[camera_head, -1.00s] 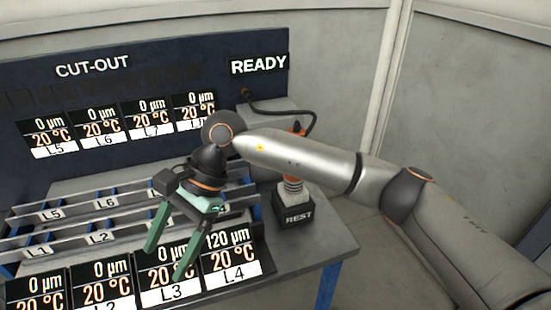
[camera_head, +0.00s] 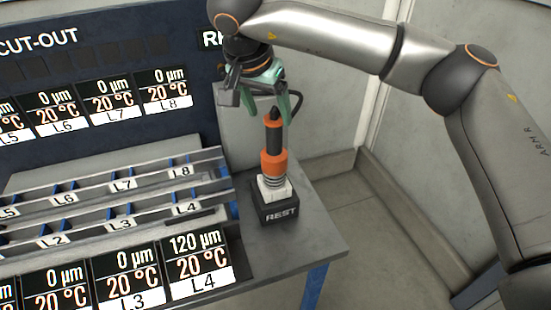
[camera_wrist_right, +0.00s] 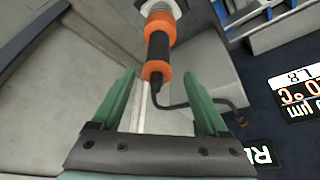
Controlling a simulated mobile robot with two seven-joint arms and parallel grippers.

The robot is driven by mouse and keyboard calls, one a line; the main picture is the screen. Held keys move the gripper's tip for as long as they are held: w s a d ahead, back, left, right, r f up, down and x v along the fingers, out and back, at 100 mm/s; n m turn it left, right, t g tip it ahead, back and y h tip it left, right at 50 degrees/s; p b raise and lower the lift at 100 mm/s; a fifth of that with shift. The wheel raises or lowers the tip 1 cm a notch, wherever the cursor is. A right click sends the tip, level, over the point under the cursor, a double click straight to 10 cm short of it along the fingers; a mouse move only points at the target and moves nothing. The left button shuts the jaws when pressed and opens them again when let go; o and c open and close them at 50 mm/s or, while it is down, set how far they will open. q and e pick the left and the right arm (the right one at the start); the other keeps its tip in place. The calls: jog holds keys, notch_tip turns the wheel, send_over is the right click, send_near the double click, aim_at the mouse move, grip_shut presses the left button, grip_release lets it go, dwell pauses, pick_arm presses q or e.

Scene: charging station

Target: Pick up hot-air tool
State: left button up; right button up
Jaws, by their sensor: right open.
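The hot-air tool (camera_head: 274,150), orange and black, stands upright in the white top of the dark REST block (camera_head: 279,211) at the table's right end. It also shows in the right wrist view (camera_wrist_right: 158,52), with a black cable from its end. My right gripper (camera_head: 267,115) is open and empty, just above and around the tool's upper end in the head view. In the right wrist view the green fingers (camera_wrist_right: 165,90) are spread, with the tool beyond and between their tips, apart from them. My left gripper is not in view.
Slotted racks (camera_head: 120,190) labelled L2 to L8 lie left of the tool, with display panels (camera_head: 200,262) in front and on the dark back board (camera_head: 110,60). A grey box (camera_head: 240,140) stands behind the tool. Bare table (camera_head: 300,245) lies right of the racks.

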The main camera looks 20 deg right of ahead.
aim_at(271, 119)
jog(key=x, duration=0.3)
jog(key=shift+d+f, duration=0.1)
jog(key=shift+f, duration=0.25)
jog(key=x, duration=0.5)
jog(key=shift+s+f, duration=0.2)
jog(key=shift+c, duration=0.4)
grip_shut()
jog(key=shift+r, duration=0.15)
